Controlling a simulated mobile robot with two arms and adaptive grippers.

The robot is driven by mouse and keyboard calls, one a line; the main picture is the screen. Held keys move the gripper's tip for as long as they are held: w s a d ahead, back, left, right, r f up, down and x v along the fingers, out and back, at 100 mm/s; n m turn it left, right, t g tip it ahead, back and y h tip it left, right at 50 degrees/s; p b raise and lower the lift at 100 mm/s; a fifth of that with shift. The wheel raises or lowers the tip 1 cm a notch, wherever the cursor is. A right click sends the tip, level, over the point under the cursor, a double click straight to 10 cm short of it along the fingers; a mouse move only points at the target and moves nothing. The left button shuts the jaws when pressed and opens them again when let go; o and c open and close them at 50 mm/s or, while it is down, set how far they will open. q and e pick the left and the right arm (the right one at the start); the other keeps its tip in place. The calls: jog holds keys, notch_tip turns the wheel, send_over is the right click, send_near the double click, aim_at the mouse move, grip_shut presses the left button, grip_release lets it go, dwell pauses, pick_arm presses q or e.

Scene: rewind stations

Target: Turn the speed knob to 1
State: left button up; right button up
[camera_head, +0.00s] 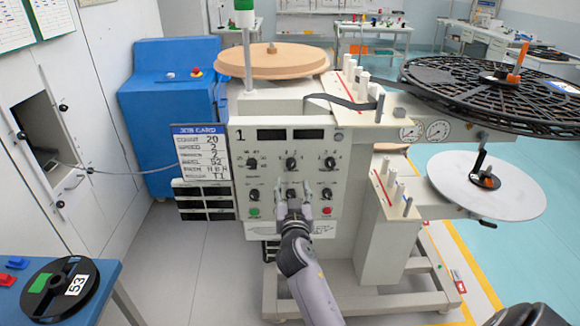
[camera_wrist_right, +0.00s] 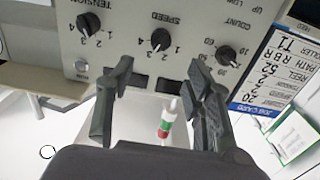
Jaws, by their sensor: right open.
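The speed knob (camera_head: 291,163) is a black knob, middle of the upper row on the grey control panel. In the wrist view the knob (camera_wrist_right: 160,40) shows upside down under the word SPEED, with a printed scale around it. I cannot tell for sure which number its pointer marks. My right gripper (camera_head: 292,190) is open in front of the panel, below the speed knob in the head view, and partly covers the lower middle knob. In the wrist view its two fingers (camera_wrist_right: 160,80) are spread with nothing between them. My left gripper is not in view.
A count knob (camera_wrist_right: 226,55) and a tension knob (camera_wrist_right: 88,22) flank the speed knob. A job card (camera_head: 203,152) is left of the panel. Displays (camera_head: 290,134) sit above the knobs. Large reels (camera_head: 500,90) stand out at the right, and a black reel (camera_head: 60,289) lies on a blue table.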

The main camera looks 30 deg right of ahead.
aim_at(291, 166)
jog(key=x, duration=0.9)
jog(key=shift+w, duration=0.1)
jog(key=shift+w+d, duration=0.15)
jog(key=shift+w, duration=0.15)
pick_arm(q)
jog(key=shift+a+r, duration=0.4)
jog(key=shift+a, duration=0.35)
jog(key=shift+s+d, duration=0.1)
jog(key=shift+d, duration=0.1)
pick_arm(e)
jog(key=shift+c, duration=0.8)
grip_shut()
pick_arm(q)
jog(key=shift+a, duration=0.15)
